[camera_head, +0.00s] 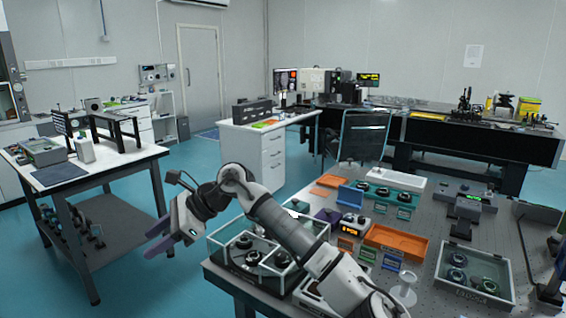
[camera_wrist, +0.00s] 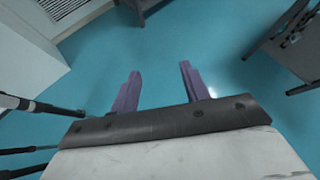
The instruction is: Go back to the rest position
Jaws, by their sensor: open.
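My gripper (camera_head: 160,243) hangs off the left edge of the near optical table (camera_head: 216,272), over the blue floor. Its purple fingers point down and to the left in the head view. In the wrist view my gripper (camera_wrist: 160,88) shows two purple fingers spread apart with only floor between them. It is open and holds nothing. My arm reaches across the table's front left part, above a clear-walled case (camera_head: 222,244) with dark round parts inside. The arm hides part of that case and of the tabletop.
A workbench (camera_head: 120,160) with instruments stands at the left. A white drawer cabinet (camera_head: 268,160) and a chair (camera_head: 362,138) are behind. Orange trays (camera_head: 398,242) and small optics crowd the near table. The blue floor (camera_head: 140,268) between workbench and table is clear.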

